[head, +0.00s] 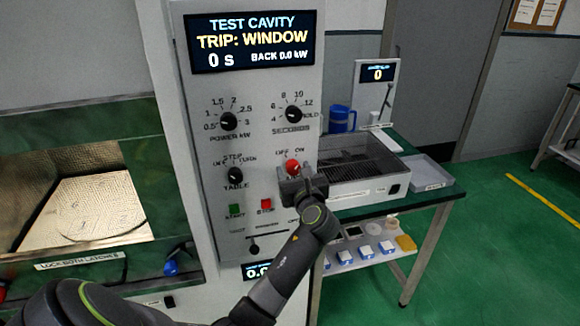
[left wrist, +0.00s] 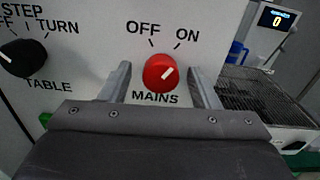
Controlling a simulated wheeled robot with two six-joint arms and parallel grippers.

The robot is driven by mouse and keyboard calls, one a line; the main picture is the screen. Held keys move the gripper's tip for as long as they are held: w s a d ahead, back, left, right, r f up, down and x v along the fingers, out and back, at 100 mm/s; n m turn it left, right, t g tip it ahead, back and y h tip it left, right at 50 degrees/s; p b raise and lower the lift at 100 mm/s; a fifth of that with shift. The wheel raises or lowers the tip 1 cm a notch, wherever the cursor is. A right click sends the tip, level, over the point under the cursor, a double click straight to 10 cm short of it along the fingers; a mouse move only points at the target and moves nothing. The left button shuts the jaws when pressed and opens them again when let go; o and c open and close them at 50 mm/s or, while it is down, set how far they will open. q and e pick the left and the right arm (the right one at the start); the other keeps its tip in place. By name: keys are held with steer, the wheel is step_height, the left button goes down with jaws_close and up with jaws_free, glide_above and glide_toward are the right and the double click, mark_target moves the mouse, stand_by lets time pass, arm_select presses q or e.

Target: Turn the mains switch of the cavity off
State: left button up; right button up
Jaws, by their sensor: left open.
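The red mains switch (head: 292,167) is a round knob on the cavity's grey control panel (head: 262,215). In the left wrist view the mains switch (left wrist: 160,72) has a white pointer aimed up and right, toward the ON label (left wrist: 187,35); the OFF label (left wrist: 143,28) is up and left. My left gripper (head: 294,178) is at the panel in front of the knob. In the left wrist view its two fingers stand apart on either side of the knob, with a visible gap on each side. My right gripper is not in view.
The black table knob (head: 235,175) is left of the mains switch, with the green start (head: 236,210) and red stop (head: 266,205) buttons below. The display (head: 252,41) reads TRIP: WINDOW. A bench (head: 440,195) with a grated tray (head: 355,172) stands to the right.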

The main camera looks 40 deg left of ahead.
arm_select(q)
steer(key=shift+r, duration=0.1)
steer(key=shift+c, duration=0.6)
steer(key=c, duration=0.9)
